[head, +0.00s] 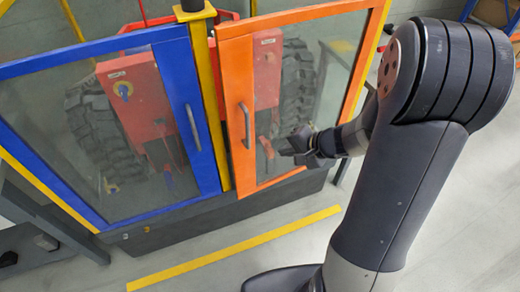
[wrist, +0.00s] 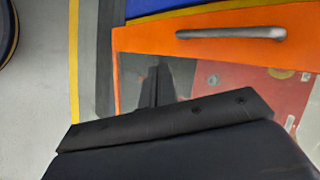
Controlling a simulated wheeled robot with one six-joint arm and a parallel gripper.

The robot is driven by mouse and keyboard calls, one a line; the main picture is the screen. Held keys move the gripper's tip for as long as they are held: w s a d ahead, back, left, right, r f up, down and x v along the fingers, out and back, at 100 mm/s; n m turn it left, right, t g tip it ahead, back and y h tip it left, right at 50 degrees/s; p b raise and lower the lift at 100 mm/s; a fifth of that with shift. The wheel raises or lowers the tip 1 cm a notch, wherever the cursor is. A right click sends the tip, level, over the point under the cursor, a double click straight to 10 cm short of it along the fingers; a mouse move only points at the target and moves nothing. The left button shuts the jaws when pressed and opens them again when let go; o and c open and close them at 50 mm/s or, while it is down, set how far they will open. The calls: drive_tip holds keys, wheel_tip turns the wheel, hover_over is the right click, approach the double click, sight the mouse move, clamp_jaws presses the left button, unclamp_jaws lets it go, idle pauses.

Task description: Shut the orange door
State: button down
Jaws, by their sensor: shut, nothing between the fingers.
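The orange door (head: 233,75) is a glazed panel with an orange frame, on the right side of the enclosure in the head view. Its free edge is beside the yellow post; I cannot tell whether a small gap remains there. Its grey handle (head: 245,125) is upright near that edge. My gripper (head: 288,150) is shut and empty, in front of the lower glass, right of the handle. In the wrist view, my gripper (wrist: 165,122) is close to the orange door (wrist: 150,38), with the handle (wrist: 230,33) beyond it. Contact with the glass is unclear.
A blue door (head: 180,90) with its own handle is left of the yellow post (head: 205,90). Red machinery and a large tyre show behind the glass. A yellow floor line (head: 235,246) runs in front. Grey floor there is clear. A dark metal frame (head: 45,215) is at left.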

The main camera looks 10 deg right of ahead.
drive_tip(key=w+a+r+p+x, duration=0.1)
drive_tip(key=r+x, duration=0.1)
drive_tip(key=x, duration=0.9)
drive_tip(key=shift+a, duration=0.15)
drive_tip(key=shift+w, duration=0.15)
